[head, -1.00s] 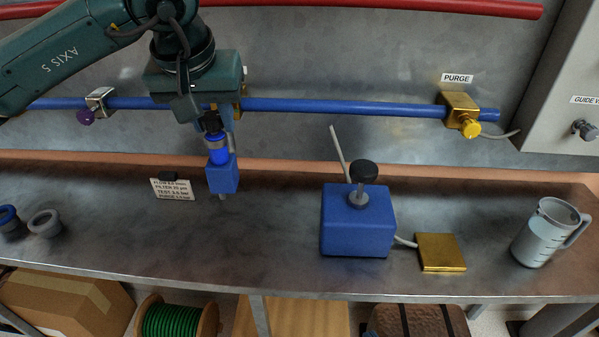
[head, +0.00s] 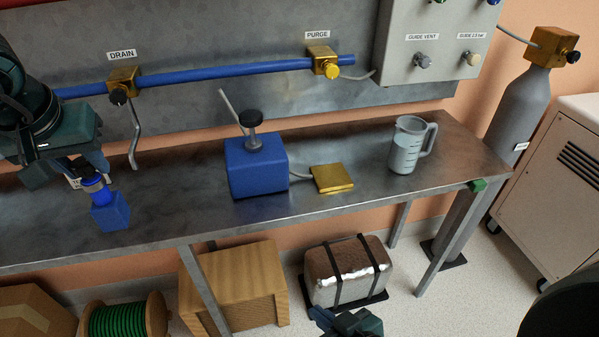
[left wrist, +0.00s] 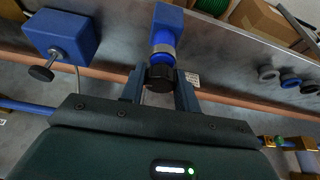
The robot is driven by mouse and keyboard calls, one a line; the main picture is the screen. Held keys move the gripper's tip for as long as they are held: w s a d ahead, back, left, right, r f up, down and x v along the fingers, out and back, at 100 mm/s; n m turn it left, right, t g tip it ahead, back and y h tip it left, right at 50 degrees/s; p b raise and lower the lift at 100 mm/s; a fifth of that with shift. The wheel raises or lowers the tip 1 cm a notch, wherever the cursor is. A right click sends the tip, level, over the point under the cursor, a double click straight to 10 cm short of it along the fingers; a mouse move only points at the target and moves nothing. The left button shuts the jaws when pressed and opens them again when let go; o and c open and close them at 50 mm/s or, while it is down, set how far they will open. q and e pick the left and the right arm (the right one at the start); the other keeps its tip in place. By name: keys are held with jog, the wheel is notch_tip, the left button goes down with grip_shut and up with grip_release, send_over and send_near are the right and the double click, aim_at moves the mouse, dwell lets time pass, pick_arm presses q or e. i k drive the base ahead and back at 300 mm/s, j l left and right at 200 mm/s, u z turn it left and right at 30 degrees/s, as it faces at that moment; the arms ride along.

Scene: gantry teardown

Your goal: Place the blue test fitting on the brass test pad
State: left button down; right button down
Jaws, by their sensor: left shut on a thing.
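The blue test fitting (head: 110,212) is a blue block with a bright blue collar, seen left in the head view. My left gripper (head: 87,172) is shut on its top end and holds it hanging, slightly tilted, near the bench's front edge. In the left wrist view, the fitting (left wrist: 168,22) extends from a black cap between my left fingers (left wrist: 160,85). The brass test pad (head: 332,179) is a flat square plate on the bench, well right of the fitting and bare. My right gripper (head: 345,322) shows only partly at the bottom edge; its jaw opening is unclear.
A blue pump box (head: 256,168) with a black knob stands between fitting and pad, joined to the pad by a grey cable. A measuring jug (head: 408,148) stands right of the pad. A drain valve (head: 123,85) with a hanging lever is behind.

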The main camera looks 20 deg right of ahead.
aim_at(331, 175)
jog(key=l, duration=0.7)
jog(key=i+l, duration=0.15)
jog(key=l, duration=1.2)
jog(key=i, duration=0.05)
